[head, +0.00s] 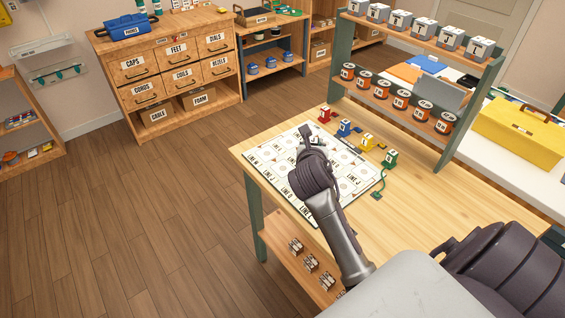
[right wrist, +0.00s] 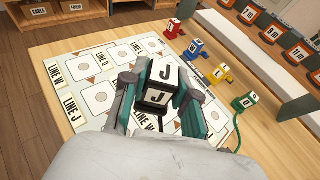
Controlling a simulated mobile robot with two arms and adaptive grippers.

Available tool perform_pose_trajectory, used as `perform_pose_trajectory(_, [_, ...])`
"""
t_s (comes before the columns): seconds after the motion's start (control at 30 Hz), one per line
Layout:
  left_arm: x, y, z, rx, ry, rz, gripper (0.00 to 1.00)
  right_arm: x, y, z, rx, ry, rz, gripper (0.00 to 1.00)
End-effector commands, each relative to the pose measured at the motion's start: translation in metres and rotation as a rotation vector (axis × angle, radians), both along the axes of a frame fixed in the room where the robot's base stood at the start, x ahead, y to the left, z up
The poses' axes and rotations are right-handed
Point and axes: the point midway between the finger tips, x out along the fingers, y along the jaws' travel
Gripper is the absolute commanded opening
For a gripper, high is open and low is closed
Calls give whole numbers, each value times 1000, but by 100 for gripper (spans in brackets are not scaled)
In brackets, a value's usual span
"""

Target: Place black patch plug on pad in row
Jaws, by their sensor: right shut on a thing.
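My right gripper (head: 310,165) is over the white board (head: 348,178) on the wooden table. In the right wrist view its teal fingers (right wrist: 160,100) are shut on a black patch plug (right wrist: 155,97) marked J, one finger on each side. The plug is hidden behind the gripper in the head view. The board has rows of square pads with round marks and labels such as LINE W and LINE J (right wrist: 72,107). I cannot tell whether the plug touches the board. My left gripper is not in view.
Red (head: 325,114), blue (head: 345,128), yellow (head: 367,142) and green (head: 390,158) plugs stand along the board's far right side. The green one has a cord. A shelf rack (head: 440,148) with labelled spools rises behind them. The table's right part is clear.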

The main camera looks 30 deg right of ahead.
Motion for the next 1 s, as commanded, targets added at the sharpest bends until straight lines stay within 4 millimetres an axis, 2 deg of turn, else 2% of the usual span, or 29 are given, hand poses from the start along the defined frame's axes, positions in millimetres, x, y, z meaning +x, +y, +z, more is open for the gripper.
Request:
perform_pose_trajectory(0.03, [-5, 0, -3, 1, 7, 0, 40, 12, 7, -9, 7, 0, 0, 0])
perform_pose_trajectory(0.2, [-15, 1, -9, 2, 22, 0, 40, 48, 24, -33, 6, 0, 2, 0])
perform_pose_trajectory(0.4, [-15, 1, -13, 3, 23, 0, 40, 77, 37, -50, 2, -2, 1, 0])
perform_pose_trajectory(0.57, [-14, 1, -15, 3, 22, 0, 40, 83, 40, -59, 1, 0, 2, 0])
perform_pose_trajectory(0.8, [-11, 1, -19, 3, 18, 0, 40, 83, 40, -92, 2, 0, 1, 0])
perform_pose_trajectory(1.0, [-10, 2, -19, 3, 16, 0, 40, 83, 40, -93, 0, -3, 2, 0])
